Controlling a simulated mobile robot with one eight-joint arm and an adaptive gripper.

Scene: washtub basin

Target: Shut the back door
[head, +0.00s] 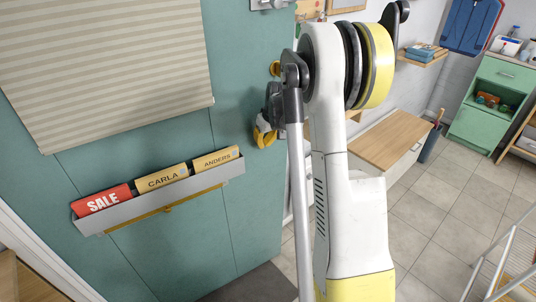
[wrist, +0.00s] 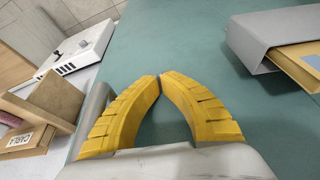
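The teal door (head: 185,115) fills the left of the head view, with a striped blind and a grey holder (head: 165,197) of labelled folders on its face. A metal lock plate (head: 270,4) sits at its upper right edge. The room shows past that right edge. My gripper (head: 265,137) is by the door's right part, partly hidden by my arm. In the wrist view, the yellow fingertips of my gripper (wrist: 159,78) meet, with nothing held between them. The teal door (wrist: 190,55) lies behind them; I cannot tell whether they touch it. The grey holder (wrist: 265,35) is at right.
A wooden-topped white bench (head: 388,140) and a green cabinet (head: 493,105) stand along the back wall. A metal rack (head: 505,262) is at lower right. Tiled floor (head: 435,205) between them is clear. The wrist view shows a white unit with a dark knob (wrist: 80,48) at left.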

